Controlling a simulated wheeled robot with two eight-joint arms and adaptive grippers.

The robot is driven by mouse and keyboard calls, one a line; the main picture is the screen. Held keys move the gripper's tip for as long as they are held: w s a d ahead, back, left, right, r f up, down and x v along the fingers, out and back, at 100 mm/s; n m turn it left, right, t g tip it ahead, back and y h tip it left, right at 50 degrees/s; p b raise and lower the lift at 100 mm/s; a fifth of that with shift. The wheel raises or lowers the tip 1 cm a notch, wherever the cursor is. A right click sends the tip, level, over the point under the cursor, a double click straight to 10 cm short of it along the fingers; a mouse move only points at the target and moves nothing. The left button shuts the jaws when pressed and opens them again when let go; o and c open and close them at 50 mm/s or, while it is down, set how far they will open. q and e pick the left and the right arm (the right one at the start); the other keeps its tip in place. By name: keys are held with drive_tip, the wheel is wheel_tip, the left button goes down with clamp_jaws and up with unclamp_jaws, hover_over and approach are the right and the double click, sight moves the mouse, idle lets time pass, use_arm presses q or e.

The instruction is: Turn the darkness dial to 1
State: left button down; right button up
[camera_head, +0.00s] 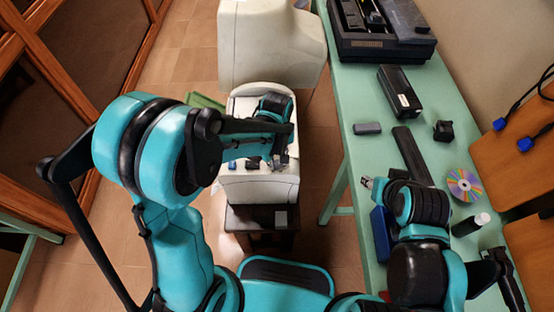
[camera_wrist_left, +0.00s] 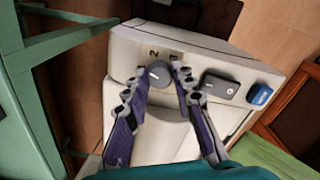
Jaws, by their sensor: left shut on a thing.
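The white machine (camera_head: 255,188) stands on a small dark stand, and its white front panel shows in the left wrist view (camera_wrist_left: 180,140). On the panel is a round grey dial (camera_wrist_left: 158,74) with a light pointer mark. A "2" is printed just above it; other markings are too small to read. My left gripper (camera_wrist_left: 165,80) has a finger on each side of the dial and is shut on it. In the head view my left gripper (camera_head: 272,160) reaches the machine's front and hides the dial. My right gripper (camera_head: 372,184) is over the green table's edge; its jaw state is unclear.
A dark square control (camera_wrist_left: 220,86) and a blue button (camera_wrist_left: 260,95) sit right of the dial. A larger cream machine (camera_head: 268,45) stands behind. The green table (camera_head: 350,90) at right holds a black case, a disc (camera_head: 464,185) and other small items.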

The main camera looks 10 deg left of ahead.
sight(277, 162)
use_arm(q)
drive_tip(key=shift+n, duration=1.9)
drive_tip(key=c, duration=1.3)
unclamp_jaws()
drive_tip(key=shift+o, duration=0.2)
wheel_tip(277, 162, up, 12)
